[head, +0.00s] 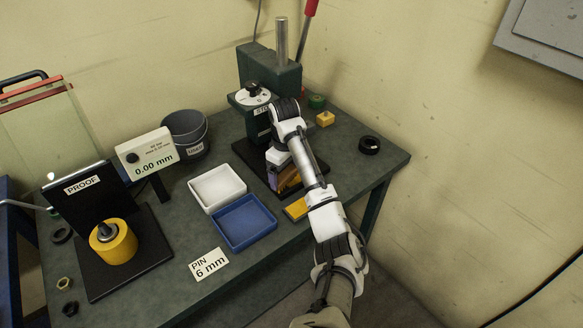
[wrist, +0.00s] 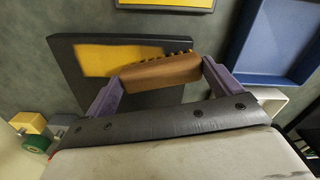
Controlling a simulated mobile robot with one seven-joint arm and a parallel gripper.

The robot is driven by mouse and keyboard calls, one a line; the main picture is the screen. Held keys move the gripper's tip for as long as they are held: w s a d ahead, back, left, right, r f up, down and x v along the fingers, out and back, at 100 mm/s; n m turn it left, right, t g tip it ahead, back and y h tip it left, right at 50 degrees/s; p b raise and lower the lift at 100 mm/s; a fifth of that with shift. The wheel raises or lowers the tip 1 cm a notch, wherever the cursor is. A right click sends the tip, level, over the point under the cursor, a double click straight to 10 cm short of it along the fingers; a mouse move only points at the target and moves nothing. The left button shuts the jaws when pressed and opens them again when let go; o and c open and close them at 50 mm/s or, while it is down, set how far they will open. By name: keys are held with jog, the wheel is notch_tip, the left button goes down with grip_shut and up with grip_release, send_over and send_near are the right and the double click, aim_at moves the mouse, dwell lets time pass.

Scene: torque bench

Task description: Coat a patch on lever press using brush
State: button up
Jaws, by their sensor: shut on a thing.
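The lever press (head: 285,72) stands at the back of the bench, dark green with a steel column, a red-gripped lever and a round dial. Its black base plate (head: 318,166) also shows in the wrist view (wrist: 75,65), with a yellow patch (wrist: 105,60) on its face. My gripper (wrist: 160,85) is shut on the brush (wrist: 160,72), a brown block with a dark toothed edge, held between purple fingers. The brush is over the plate and covers part of the patch. I cannot tell whether they touch. In the head view my arm hides much of the press front.
A blue tray (head: 268,216) and a white tray (head: 192,193) sit left of the plate. A yellow pad (head: 294,210) lies at the front edge. A yellow block (head: 325,118), green roll (head: 317,101) and black ring (head: 369,145) are at right. The proof stand (head: 78,188) is far left.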

aim_at(285, 174)
jog(key=shift+s+a+f, duration=0.1)
jog(key=shift+a, duration=0.05)
jog(key=shift+r, duration=3.05)
jog(key=shift+r, duration=0.1)
jog(key=shift+r, duration=1.4)
